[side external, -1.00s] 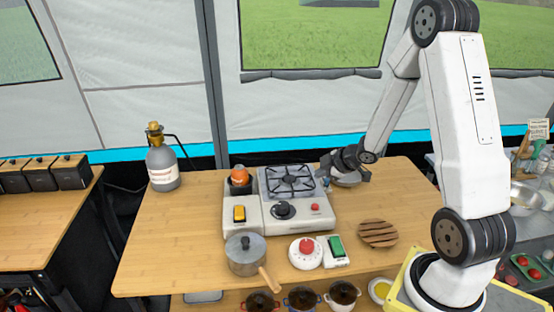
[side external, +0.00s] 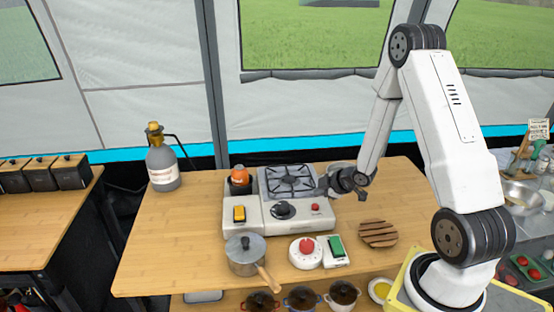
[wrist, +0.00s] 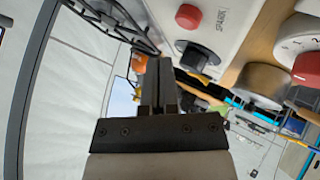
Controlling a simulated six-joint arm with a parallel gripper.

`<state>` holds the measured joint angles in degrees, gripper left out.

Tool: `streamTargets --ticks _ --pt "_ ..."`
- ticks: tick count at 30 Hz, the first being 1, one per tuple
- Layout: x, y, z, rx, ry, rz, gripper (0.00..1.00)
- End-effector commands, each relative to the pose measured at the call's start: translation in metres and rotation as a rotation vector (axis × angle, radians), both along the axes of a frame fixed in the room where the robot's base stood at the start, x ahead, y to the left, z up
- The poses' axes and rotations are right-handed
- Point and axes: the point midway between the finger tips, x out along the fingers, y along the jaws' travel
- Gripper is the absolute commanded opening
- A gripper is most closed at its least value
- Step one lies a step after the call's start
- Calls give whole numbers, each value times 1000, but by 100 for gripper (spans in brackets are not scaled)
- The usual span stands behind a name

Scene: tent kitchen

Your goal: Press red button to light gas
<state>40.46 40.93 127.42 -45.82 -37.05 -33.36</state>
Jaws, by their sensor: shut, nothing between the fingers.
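The red button (side external: 315,207) sits at the right end of the front of the white gas stove (side external: 325,223). In the wrist view the red button (wrist: 188,16) is at the top, beside the word SPARK and the black knob (wrist: 193,55). My gripper (side external: 321,189) is at the stove's right side, above and slightly behind the button, and apart from it. In the wrist view my gripper (wrist: 158,75) shows its fingers together, with nothing between them. The stove's black grate (side external: 290,180) is left of my gripper.
A white timer with a red knob (side external: 306,245) and a green-topped box (side external: 336,246) stand in front of the stove. A pot (side external: 245,258) is at front left, a wooden trivet (side external: 377,233) at right, a gas bottle (side external: 162,168) at back left.

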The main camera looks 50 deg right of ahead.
Motion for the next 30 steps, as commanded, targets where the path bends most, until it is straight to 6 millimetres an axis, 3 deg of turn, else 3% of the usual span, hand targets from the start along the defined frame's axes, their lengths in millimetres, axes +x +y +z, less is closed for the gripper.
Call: streamTargets --ticks 9,30 --pt "0 0 -18 1 0 -1 0" --pt "0 0 -19 0 0 0 0"
